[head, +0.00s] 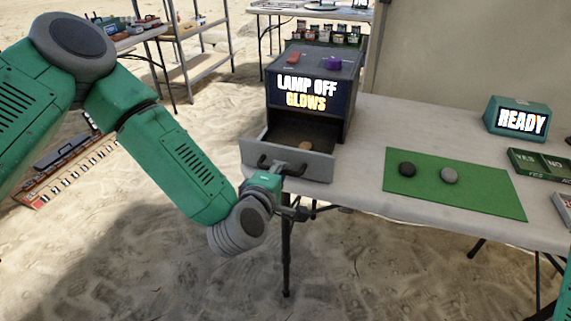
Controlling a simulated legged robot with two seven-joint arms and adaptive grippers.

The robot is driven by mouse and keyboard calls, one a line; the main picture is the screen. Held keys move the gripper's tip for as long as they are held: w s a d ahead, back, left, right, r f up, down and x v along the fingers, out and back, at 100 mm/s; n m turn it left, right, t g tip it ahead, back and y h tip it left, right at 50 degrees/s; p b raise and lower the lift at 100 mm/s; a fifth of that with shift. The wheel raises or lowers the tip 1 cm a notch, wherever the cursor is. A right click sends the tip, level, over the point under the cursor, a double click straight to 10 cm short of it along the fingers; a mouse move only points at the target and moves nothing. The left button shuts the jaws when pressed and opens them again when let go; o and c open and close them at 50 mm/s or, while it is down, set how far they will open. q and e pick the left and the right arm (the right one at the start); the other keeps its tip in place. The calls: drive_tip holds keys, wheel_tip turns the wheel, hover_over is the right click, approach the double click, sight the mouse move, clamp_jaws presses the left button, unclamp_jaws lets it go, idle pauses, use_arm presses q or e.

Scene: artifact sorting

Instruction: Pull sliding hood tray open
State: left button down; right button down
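The hood (359,90) is a dark box on the table with a lit sign reading "LAMP OFF GLOWS". Its grey sliding tray (318,166) is pulled out at the front, towards me, and its dark interior shows. A small tan object (305,146) lies inside the tray. A dark handle (264,161) is on the tray front. My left gripper (291,169) is at the right part of this handle, against the tray front. Its fingers are too small and dark to tell whether they are closed on the handle. My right gripper is out of view.
A green mat (420,192) with a black stone (407,169) and a grey stone (449,175) lies right of the tray. A "READY" display (519,119) and a YES/NO tray (540,165) are farther right. A red and a purple piece (333,62) sit on the hood.

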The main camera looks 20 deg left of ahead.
use_arm(q)
drive_tip(key=shift+w+a+f, duration=0.1)
drive_tip(key=shift+a+f, duration=0.05)
drive_tip(key=shift+a, duration=0.15)
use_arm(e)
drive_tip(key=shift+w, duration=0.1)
use_arm(q)
drive_tip(key=c, duration=1.6)
unclamp_jaws()
drive_tip(key=shift+a, duration=0.1)
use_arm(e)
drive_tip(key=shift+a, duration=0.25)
use_arm(q)
drive_tip(key=shift+a, duration=0.1)
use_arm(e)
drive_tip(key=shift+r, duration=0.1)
use_arm(q)
drive_tip(key=v, duration=1.2)
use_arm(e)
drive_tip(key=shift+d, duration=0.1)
